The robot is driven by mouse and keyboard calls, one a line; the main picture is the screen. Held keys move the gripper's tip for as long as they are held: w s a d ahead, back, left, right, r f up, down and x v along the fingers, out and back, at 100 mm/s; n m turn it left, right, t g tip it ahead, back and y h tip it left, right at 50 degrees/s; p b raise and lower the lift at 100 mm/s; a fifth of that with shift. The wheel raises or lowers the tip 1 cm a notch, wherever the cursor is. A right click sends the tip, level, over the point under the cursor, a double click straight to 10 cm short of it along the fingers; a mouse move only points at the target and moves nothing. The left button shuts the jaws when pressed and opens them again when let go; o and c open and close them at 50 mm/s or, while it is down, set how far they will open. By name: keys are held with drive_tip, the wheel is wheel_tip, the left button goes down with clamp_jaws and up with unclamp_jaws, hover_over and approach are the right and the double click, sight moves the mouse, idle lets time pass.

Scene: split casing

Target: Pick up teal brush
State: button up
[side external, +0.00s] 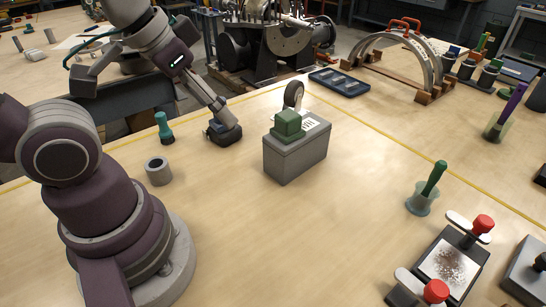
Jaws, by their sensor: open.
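A teal brush-like object (164,128) stands upright on the wooden bench, left of my gripper. It has a narrow top and a wider lower end. My gripper (226,138) hangs low over the bench, to the right of the teal object and apart from it. The gripper's fingers are dark and small in this view, and nothing can be seen held between them. A green-handled tool (433,182) stands in a pale green holder at the right.
A grey box (296,152) with a green block (288,124) on top stands right of my gripper. A grey hollow cylinder (159,171) stands in front of the teal object. A plate with red-knobbed clamps (455,262) lies front right. The front middle bench is clear.

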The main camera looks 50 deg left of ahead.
drive_tip(key=shift+c, duration=0.6)
drive_tip(key=m+g+y, duration=1.3)
drive_tip(key=g+y, duration=0.1)
drive_tip(key=y, duration=0.2)
hover_over(164, 116)
drive_tip(key=v, duration=0.4)
wheel_tip(164, 116, down, 9)
wheel_tip(164, 116, down, 6)
drive_tip(key=shift+s, duration=0.1)
drive_tip(key=shift+s+a+f, duration=0.15)
drive_tip(key=shift+a+f, duration=0.1)
drive_tip(key=shift+f, duration=0.05)
drive_tip(key=x, duration=0.4)
drive_tip(key=shift+s+a, duration=0.1)
drive_tip(key=shift+a, duration=0.15)
clamp_jaws()
